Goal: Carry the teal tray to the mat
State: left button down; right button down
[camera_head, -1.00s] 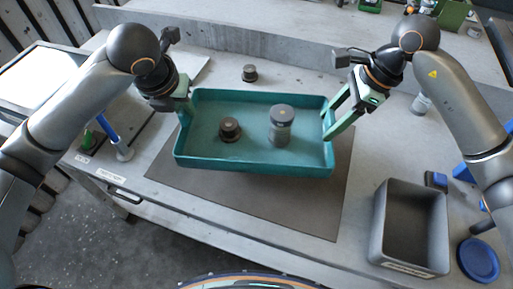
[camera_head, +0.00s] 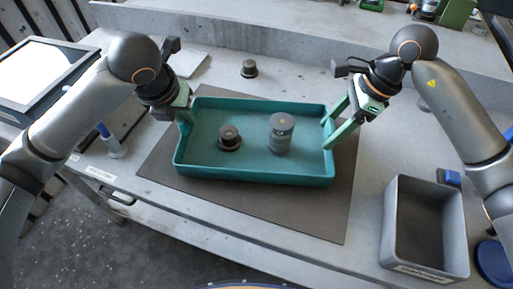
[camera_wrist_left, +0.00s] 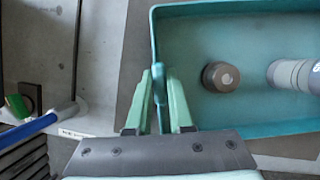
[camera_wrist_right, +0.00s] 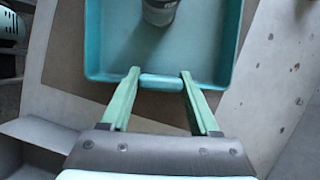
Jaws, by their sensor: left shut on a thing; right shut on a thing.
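The teal tray (camera_head: 256,178) is over the dark grey mat (camera_head: 315,222), level; whether it touches the mat I cannot tell for sure. A dark round knob-like part (camera_head: 229,136) and a grey jar (camera_head: 281,134) stand upright in the tray. My left gripper (camera_head: 186,115) is shut on the tray's left end, with the rim between its fingers (camera_wrist_left: 160,100) in the left wrist view. My right gripper (camera_head: 330,128) is shut on the tray's right end; its fingers (camera_wrist_right: 160,82) sit either side of the teal handle in the right wrist view.
A grey open bin (camera_head: 425,228) stands at the right, beside a blue lid (camera_head: 493,262). A small dark part (camera_head: 249,69) stands behind the tray. A blue-handled tool (camera_head: 112,143) is at the left. The mat's front strip is bare.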

pick_arm(q)
jog(key=shift+f, duration=0.35)
pick_arm(e)
jog(key=shift+f, duration=0.4)
pick_arm(q)
jog(key=c, duration=1.2)
grip_release()
jog(key=shift+c, duration=0.2)
pick_arm(e)
jog(key=c, duration=0.5)
grip_release()
jog(key=shift+c, duration=0.2)
pick_arm(q)
jog(key=o, duration=0.4)
pick_arm(e)
jog(key=o, duration=0.4)
pick_arm(q)
jog(key=shift+o, duration=0.2)
jog(key=shift+r, duration=0.1)
jog(key=v, duration=1.1)
jog(key=shift+s+r, duration=0.25)
jog(key=shift+r, duration=0.1)
pick_arm(e)
jog(key=v, duration=1.2)
jog(key=shift+d, duration=0.1)
jog(key=shift+s, duration=0.1)
